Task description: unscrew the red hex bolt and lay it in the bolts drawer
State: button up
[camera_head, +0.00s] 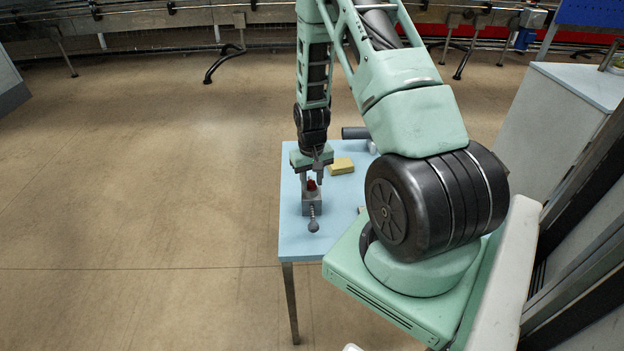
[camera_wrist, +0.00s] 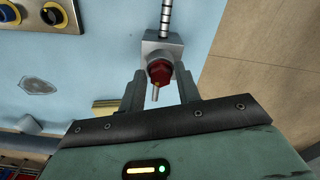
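The red hex bolt (camera_head: 311,185) sits at a small grey metal block (camera_head: 312,208) on the light blue table (camera_head: 298,238). In the wrist view the bolt's red hex head (camera_wrist: 159,71) shows against the block (camera_wrist: 162,46), with a thin metal pin sticking out from it. My gripper (camera_head: 313,172) points down above the block. Its two fingers also show in the wrist view (camera_wrist: 160,90), apart, one on each side of the bolt, with gaps visible between them and the red head. I cannot make out a bolts drawer in either view.
A yellow block (camera_head: 342,165) lies on the table right of my gripper, and a dark cylinder (camera_head: 357,132) lies behind it. A threaded rod (camera_wrist: 166,18) extends from the grey block. A panel with knobs (camera_wrist: 52,14) shows at the wrist view's top left. The floor left is clear.

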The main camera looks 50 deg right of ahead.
jog(key=shift+m, duration=1.8)
jog(key=c, duration=0.5)
jog(key=shift+n, duration=0.9)
jog(key=shift+n, duration=0.9)
jog(key=shift+s+n, duration=0.1)
jog(key=shift+n, duration=1.6)
